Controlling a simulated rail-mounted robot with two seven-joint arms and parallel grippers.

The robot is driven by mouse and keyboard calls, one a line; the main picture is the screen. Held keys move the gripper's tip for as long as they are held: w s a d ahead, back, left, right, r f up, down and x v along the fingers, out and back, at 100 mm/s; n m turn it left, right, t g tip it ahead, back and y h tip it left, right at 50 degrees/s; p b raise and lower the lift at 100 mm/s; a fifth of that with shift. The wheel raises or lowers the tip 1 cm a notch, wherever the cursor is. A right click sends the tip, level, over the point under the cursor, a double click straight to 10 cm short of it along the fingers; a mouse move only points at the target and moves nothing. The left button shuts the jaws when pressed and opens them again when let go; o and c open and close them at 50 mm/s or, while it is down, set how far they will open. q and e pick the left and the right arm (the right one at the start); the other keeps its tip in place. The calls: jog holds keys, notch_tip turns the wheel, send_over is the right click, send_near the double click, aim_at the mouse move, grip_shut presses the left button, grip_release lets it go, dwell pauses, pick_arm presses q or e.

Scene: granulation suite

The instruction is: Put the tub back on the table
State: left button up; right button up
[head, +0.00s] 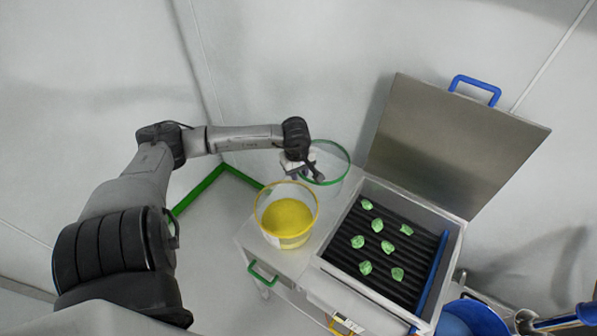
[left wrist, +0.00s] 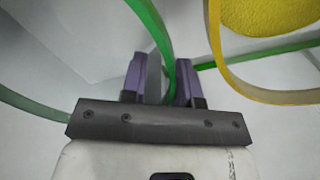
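A clear tub with a green rim (head: 342,176) is at the back of the white table (head: 252,238); it looks empty. My left gripper (head: 318,172) is at this tub's left rim. In the left wrist view, the green rim (left wrist: 160,35) passes between the two purple fingers (left wrist: 168,82), which are close on both sides of it. I cannot tell whether the tub's base touches the table. A second tub with a yellow rim (head: 258,203), holding yellow powder, stands on the table in front of it. My right gripper is not in view.
Right of the tubs is an open box (head: 375,292) with a black ribbed floor and several green lumps (head: 377,225). Its metal lid (head: 450,140) stands raised behind. A blue container (head: 474,318) is at the lower right. Little bare table top shows around the tubs.

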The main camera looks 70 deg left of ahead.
pick_arm(q)
notch_tip(320, 180, up, 12)
jog(key=p, duration=0.1)
jog(key=shift+s+p, duration=0.25)
jog(key=shift+p, duration=0.15)
